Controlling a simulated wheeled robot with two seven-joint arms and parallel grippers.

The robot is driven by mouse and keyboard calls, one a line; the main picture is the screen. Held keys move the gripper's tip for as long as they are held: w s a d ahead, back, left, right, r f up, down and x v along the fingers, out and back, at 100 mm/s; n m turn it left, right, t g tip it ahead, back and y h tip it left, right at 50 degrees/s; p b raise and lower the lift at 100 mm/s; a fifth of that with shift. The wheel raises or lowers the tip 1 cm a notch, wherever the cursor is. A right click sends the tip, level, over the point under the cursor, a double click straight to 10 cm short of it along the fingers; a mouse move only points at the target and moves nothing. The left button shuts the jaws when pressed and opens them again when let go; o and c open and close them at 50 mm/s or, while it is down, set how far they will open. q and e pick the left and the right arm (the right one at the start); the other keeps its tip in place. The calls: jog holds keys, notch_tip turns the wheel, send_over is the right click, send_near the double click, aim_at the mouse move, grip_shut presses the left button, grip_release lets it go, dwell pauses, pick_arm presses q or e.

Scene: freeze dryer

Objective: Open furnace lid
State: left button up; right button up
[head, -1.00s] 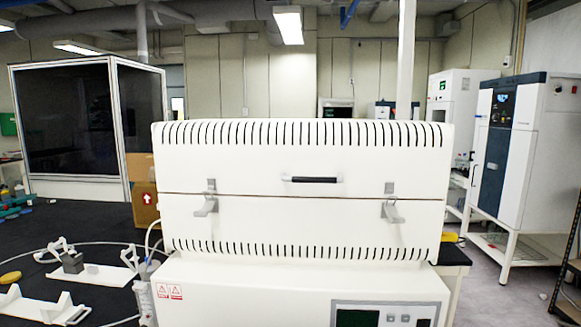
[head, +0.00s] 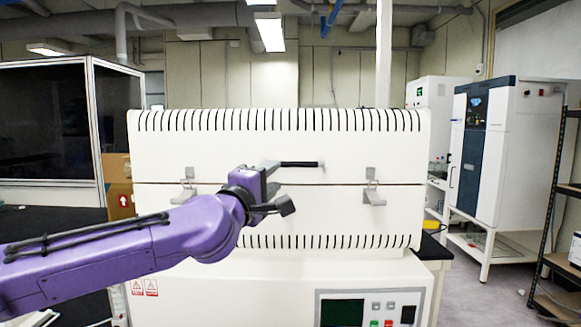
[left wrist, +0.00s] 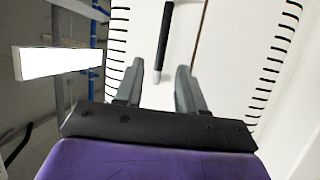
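The furnace is a white box with a slotted lid (head: 220,150) above a lower half (head: 330,222); a thin closed seam runs between them. A black bar handle (head: 300,164) sits on the lid's front and also shows in the left wrist view (left wrist: 164,38). Grey latches sit at the seam, left (head: 183,192) and right (head: 373,195); I cannot tell if they are fastened. My left gripper (head: 278,186) is in front of the lid, beside the handle's left part. In the left wrist view its fingers (left wrist: 159,74) are apart and empty, with the handle's end just ahead between them. My right gripper is out of view.
The furnace's control panel (head: 370,309) is below. A glass-walled enclosure (head: 60,125) stands at the left and a white-and-blue cabinet (head: 500,145) at the right. A shelf rack (head: 560,240) is at the far right edge.

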aim_at(290, 165)
pick_arm(q)
jog(key=p+x, duration=0.4)
jog(key=x, duration=0.6)
jog(key=shift+s+d+f, duration=0.1)
jog(key=shift+d, duration=0.05)
jog(key=shift+w+d, duration=0.1)
jog(key=shift+w, duration=0.15)
grip_shut()
